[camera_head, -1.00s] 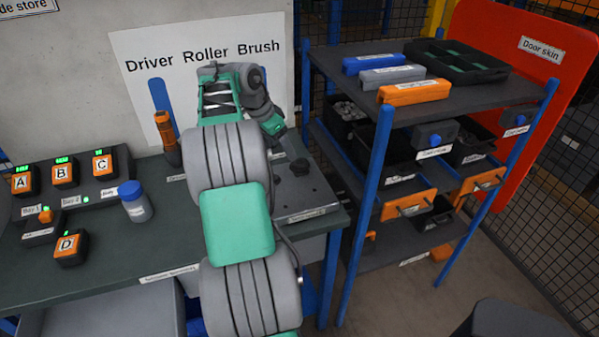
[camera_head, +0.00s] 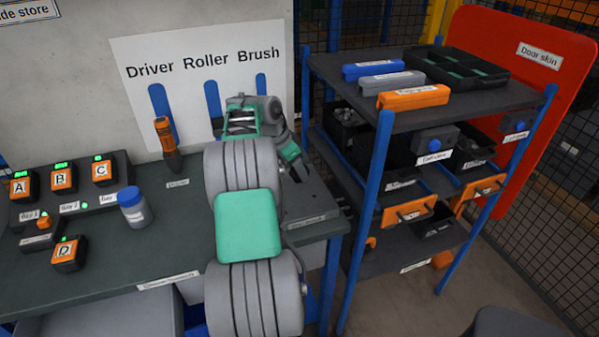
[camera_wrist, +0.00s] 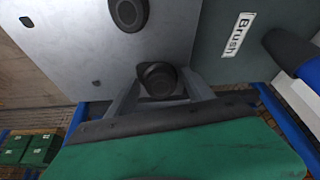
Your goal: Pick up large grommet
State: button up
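A black round grommet (camera_wrist: 158,80) shows in the wrist view between the fingers of my gripper (camera_wrist: 158,88). The fingers stand apart, one on each side of it; I cannot tell whether they touch it. A second black round grommet (camera_wrist: 128,12) sits farther up on the grey plate (camera_wrist: 60,45). I cannot tell from their looks which one is the large grommet. In the head view my gripper (camera_head: 291,155) is over the grey plate (camera_head: 308,200) at the bench's right end, and my arm hides much of that area.
A brush (camera_wrist: 290,50) is close by at the right of the wrist view. A driver (camera_head: 166,143) and a blue-capped bottle (camera_head: 134,207) stand on the bench (camera_head: 110,255). A shelf rack (camera_head: 375,180) with bins and a red door skin (camera_head: 560,60) are at the right.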

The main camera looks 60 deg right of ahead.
jog(key=c, duration=1.2)
jog(key=r, duration=0.4)
jog(key=shift+a, duration=0.3)
jog(key=s+a+r, duration=0.2)
jog(key=a+r, duration=0.1)
jog(key=a, duration=0.1)
jog(key=s+a+r+b, duration=0.1)
jog(key=s+a+r, duration=0.1)
jog(key=a+r, duration=0.1)
jog(key=s+a+r+b, duration=0.1)
jog(key=s+a+r, duration=0.1)
jog(key=a, duration=0.3)
jog(key=shift+s+r, duration=0.15)
jog(key=shift+r, duration=0.35)
